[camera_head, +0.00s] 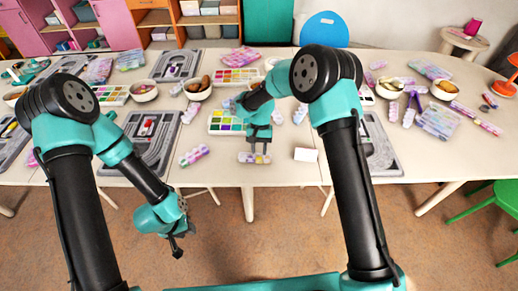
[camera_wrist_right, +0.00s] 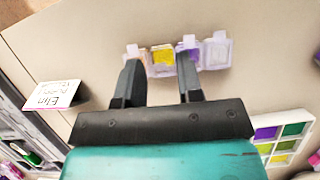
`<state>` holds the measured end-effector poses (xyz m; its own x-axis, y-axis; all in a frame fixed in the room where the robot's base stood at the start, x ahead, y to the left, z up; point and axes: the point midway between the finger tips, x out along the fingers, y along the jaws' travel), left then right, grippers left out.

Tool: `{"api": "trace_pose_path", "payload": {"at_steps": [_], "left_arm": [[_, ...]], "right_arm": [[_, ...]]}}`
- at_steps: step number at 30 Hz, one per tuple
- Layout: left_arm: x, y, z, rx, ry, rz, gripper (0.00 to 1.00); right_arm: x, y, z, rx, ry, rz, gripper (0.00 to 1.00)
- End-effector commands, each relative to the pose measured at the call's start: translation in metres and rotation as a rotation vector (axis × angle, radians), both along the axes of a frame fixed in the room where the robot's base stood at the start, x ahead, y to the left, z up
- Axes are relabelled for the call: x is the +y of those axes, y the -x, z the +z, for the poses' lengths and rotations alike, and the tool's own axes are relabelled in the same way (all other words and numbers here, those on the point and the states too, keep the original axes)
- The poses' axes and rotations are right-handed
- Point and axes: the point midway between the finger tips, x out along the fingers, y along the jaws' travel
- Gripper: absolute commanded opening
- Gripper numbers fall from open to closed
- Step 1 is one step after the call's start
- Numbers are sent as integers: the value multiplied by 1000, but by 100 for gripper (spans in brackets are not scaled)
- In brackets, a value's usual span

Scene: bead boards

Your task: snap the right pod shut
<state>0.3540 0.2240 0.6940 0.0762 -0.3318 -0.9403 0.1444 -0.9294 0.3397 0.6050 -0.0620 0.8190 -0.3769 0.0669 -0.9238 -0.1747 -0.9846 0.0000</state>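A short strip of translucent lilac pods (camera_head: 254,158) lies near the table's front edge. In the right wrist view the strip (camera_wrist_right: 214,54) shows a yellow pod, a purple one and a pale one at its right end. I cannot tell which lids are shut. My right gripper (camera_head: 258,146) is just over the strip, pointing down. In its wrist view the fingers (camera_wrist_right: 157,64) are apart, over the strip's left and middle part, with no pod clamped between them; contact is unclear. My left gripper (camera_head: 178,243) hangs low in front of the table, away from the pods; its opening is unclear.
A white name card (camera_head: 305,155) stands beside the strip; it also shows in the right wrist view (camera_wrist_right: 52,95). A tray of coloured beads (camera_head: 226,124) is behind. A grey board (camera_head: 150,142) lies left, other pod strips (camera_head: 194,155) nearby. The front edge is close.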

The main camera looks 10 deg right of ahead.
Motion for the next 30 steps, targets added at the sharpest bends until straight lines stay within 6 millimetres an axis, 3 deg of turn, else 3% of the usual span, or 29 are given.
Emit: {"api": "trace_pose_path", "payload": {"at_steps": [8, 17, 30], "left_arm": [[0, 0, 0, 0, 0, 0, 39], [0, 0, 0, 0, 0, 0, 39], [0, 0, 0, 0, 0, 0, 39]], "right_arm": [[0, 0, 0, 0, 0, 0, 7], [0, 3, 0, -51, 13, 1, 7], [1, 13, -6, -270, 57, 0, 7]]}}
